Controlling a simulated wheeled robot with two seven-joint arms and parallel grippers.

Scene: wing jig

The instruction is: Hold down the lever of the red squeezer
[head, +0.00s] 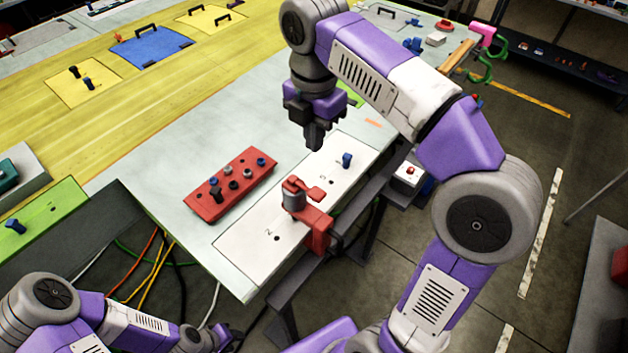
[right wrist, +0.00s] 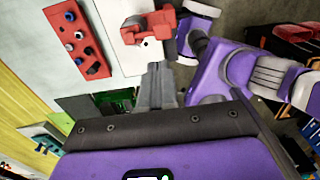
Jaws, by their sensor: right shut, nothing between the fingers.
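The red squeezer (head: 318,228) stands on the front edge of a white panel, with a grey cylinder at its top. Its red lever (head: 305,187) sticks out above the panel. The squeezer also shows in the right wrist view (right wrist: 163,20), beyond my fingertips. My right gripper (head: 315,146) is shut and empty. It points down behind the squeezer in the head view, apart from the lever. My left arm enters at the lower left; its fingers cannot be made out at the bottom edge.
A red block (head: 232,183) with several knobs lies left of the squeezer. A blue peg (head: 347,160) stands on the white panel (head: 262,246). A white box with a red button (head: 409,174) sits right of the table edge. Bare grey table lies left of the red block.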

